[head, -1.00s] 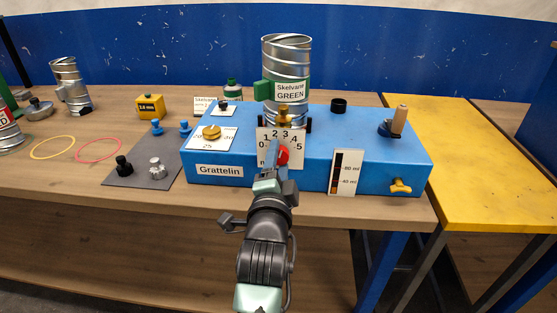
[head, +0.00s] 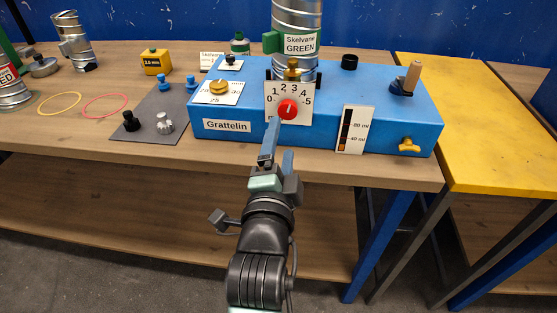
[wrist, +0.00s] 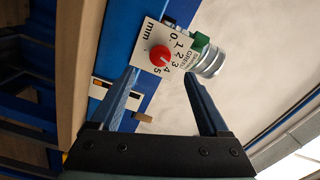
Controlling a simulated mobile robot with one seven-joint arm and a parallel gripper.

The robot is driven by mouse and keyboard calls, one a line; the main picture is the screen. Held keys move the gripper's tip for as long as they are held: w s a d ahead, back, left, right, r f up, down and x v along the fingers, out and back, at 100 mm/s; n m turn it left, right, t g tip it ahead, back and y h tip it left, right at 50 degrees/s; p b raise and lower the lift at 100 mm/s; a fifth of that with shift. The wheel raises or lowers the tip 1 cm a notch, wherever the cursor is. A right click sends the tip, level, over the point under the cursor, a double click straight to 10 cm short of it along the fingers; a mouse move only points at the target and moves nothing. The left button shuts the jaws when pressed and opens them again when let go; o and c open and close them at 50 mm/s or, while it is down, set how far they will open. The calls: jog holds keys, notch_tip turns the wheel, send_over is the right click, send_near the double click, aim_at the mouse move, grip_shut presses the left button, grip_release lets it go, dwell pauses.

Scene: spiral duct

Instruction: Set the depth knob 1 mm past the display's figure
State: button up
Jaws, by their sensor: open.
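The depth knob (head: 288,109) is a red round knob on a white dial plate (head: 305,115) numbered 0 to 5, on the front of the blue machine. A pale mark on the knob points roughly towards 3; its exact setting is too small to tell. In the wrist view the knob (wrist: 160,58) lies ahead, beyond the fingertips, with "mm" on the plate. My gripper (head: 280,140) is open and empty, in front of and below the knob, apart from it. The yellow display box (head: 156,62) at the back left seems to read 2.0 mm, in tiny print.
The blue machine (head: 240,140) carries a spiral duct (head: 297,20) labelled Skelvane GREEN, a brass knob (head: 219,88), a wooden-handled lever (head: 411,76) and a yellow tap (head: 409,146). Loose knobs lie on a grey mat (head: 150,118). Free space lies before the bench edge.

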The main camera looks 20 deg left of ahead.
jog(key=shift+v, duration=2)
jog(key=d+r+n+t+h, duration=0.15)
jog(key=d+r, duration=0.25)
jog(key=r, duration=0.6)
jog(key=d+r+n+t, duration=0.3)
jog(key=r, duration=0.6)
jog(key=s+d+r+n+t+h, duration=0.2)
jog(key=s+d+r+n+t, duration=0.15)
jog(key=r, duration=0.55)
jog(key=s+d+r+n+t+h, duration=0.2)
jog(key=s+d+r, duration=0.25)
jog(key=r, duration=0.35)
notch_tip(320, 180, up, 15)
jog(key=n+p, duration=0.1)
jog(key=p, duration=1.2)
jog(key=shift+s+p, duration=0.2)
jog(key=shift+p, duration=0.2)
